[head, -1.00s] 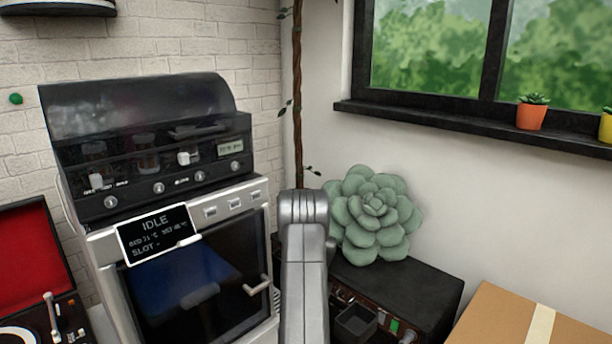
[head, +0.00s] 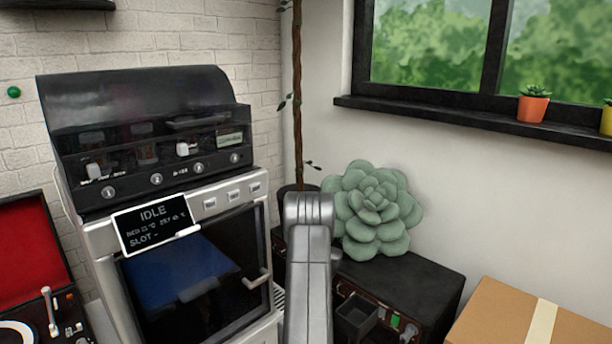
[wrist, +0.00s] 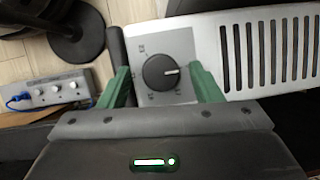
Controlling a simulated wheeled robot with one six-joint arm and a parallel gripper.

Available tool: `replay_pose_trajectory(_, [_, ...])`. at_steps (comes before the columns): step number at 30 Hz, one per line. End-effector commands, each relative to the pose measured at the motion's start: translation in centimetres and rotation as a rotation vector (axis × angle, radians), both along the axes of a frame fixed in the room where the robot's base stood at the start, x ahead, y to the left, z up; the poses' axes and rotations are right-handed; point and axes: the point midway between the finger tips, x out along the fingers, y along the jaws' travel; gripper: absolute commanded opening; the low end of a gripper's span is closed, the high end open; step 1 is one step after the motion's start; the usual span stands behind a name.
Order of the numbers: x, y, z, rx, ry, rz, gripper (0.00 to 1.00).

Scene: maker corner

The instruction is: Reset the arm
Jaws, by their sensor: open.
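My gripper (wrist: 159,68) shows in the wrist view with its two green fingers spread apart. A round black dial (wrist: 160,72) on a pale plate appears between the fingers. The gap between them looks empty, and I cannot tell how far the dial is from the fingertips. In the head view, my grey arm (head: 308,265) rises at the lower middle, in front of the oven-like machine's right side and a dark cabinet. The gripper itself is out of sight there.
The machine (head: 195,270) has a screen (head: 155,224) reading IDLE. A green succulent cushion (head: 372,210) sits on the dark cabinet (head: 425,283). A cardboard box (head: 490,320) is at lower right. In the wrist view, a slotted panel (wrist: 232,55) and a small grey box with knobs (wrist: 50,90) flank the dial.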

Motion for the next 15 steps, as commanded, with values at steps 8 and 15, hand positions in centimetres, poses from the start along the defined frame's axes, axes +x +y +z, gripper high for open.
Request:
replay_pose_trajectory(8, [-0.30,-0.15,-0.08,0.000,-0.001,-0.330,0.58])
replay_pose_trajectory(15, [-0.53,-0.09,-0.15,0.000,0.000,-0.605,0.58])
